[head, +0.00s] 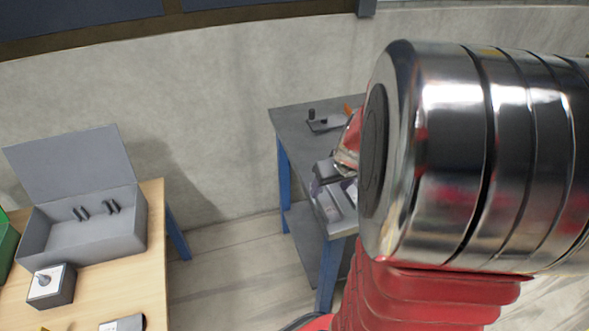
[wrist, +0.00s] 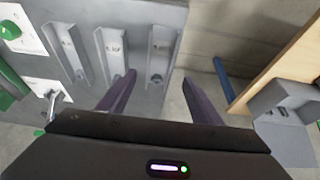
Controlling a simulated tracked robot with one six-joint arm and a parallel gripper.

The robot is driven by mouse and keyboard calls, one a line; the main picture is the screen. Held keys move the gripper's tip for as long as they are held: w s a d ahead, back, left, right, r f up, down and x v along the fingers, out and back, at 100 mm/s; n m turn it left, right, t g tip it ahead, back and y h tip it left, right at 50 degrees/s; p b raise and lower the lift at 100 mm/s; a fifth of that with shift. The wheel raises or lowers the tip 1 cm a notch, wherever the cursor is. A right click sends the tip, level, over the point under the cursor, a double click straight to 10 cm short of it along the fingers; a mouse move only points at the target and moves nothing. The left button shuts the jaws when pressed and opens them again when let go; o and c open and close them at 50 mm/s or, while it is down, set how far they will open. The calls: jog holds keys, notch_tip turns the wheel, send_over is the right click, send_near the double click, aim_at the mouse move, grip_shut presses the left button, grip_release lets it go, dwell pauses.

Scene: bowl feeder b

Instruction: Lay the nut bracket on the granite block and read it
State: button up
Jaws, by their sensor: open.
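In the wrist view, several pale channel-shaped metal pieces lie side by side on a grey surface: one at the left (wrist: 73,52), one in the middle (wrist: 113,50) and one at the right (wrist: 160,52). Small round details show in them; I cannot tell which is the nut bracket. The right piece's near end shows between the fingertips; I cannot tell the height. I cannot identify the granite block for sure.
A wooden table (head: 95,295) at left bears an open grey box (head: 90,232) and a small dark block with a pale top (head: 50,287). A blue-legged grey table (head: 290,125) stands at the wall, partly behind my arm. Bare floor (head: 225,262) lies between the tables.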

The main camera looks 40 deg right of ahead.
aim_at(325, 200)
jog(key=shift+w+f, duration=0.2)
jog(key=shift+f, duration=0.35)
jog(key=shift+x, duration=2.6)
jog(key=shift+s+d+f, duration=0.1)
jog(key=shift+s+d, duration=0.1)
jog(key=c, duration=1.3)
notch_tip(325, 200, up, 10)
jog(key=shift+r, duration=0.1)
